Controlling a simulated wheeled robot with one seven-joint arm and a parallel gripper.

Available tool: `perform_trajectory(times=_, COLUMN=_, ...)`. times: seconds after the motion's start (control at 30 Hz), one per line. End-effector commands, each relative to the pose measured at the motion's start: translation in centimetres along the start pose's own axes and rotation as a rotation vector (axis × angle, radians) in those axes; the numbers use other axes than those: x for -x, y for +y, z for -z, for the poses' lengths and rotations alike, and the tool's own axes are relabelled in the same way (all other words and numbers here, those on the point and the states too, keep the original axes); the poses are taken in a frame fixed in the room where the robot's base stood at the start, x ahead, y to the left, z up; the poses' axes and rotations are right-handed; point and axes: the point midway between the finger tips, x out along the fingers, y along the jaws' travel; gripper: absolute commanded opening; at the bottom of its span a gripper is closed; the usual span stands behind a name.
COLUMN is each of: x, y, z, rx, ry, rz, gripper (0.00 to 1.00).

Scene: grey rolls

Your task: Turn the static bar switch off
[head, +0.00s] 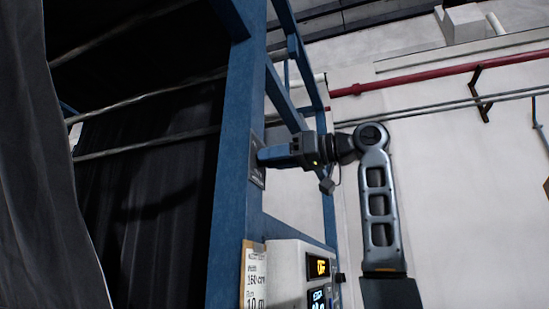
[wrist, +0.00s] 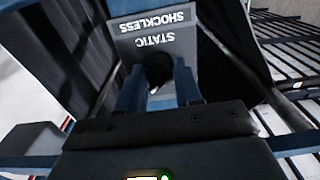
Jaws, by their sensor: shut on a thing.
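The static bar switch has a grey plate (wrist: 158,28) lettered "STATIC SHOCKLESS", upside down in the wrist view. A dark round knob (wrist: 159,70) sits on it. In the head view, the plate (head: 257,165) is on the blue upright post, seen edge-on. My gripper (head: 262,155) reaches the plate from the right. In the wrist view, the blue fingers of my gripper (wrist: 158,88) lie on either side of the knob and are shut on it. The knob's pointer and setting are hidden.
A blue frame post (head: 234,170) carries the switch. Below is a pale control box (head: 288,262) with lit displays, beside a paper sign (head: 253,275). Dark fabric (head: 150,180) hangs at the left. A red pipe (head: 440,76) runs along the wall. Room is free to the right.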

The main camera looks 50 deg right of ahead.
Motion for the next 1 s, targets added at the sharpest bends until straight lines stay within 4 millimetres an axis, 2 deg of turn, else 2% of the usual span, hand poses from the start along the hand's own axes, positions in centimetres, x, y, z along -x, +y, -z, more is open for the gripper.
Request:
perform_trajectory(times=0.03, x=0.01, y=0.01, z=0.01, rx=0.000, ry=0.000, rz=0.000, gripper=0.24)
perform_trajectory(times=0.27, x=0.02, y=0.02, z=0.02, rx=0.000, ry=0.000, rz=-0.001, gripper=0.04)
perform_trajectory(times=0.67, x=0.01, y=0.02, z=0.04, rx=0.089, ry=-0.001, rz=-0.001, gripper=0.04)
perform_trajectory(times=1.0, x=0.03, y=0.02, z=0.07, rx=0.366, ry=-0.001, rz=-0.001, gripper=0.04)
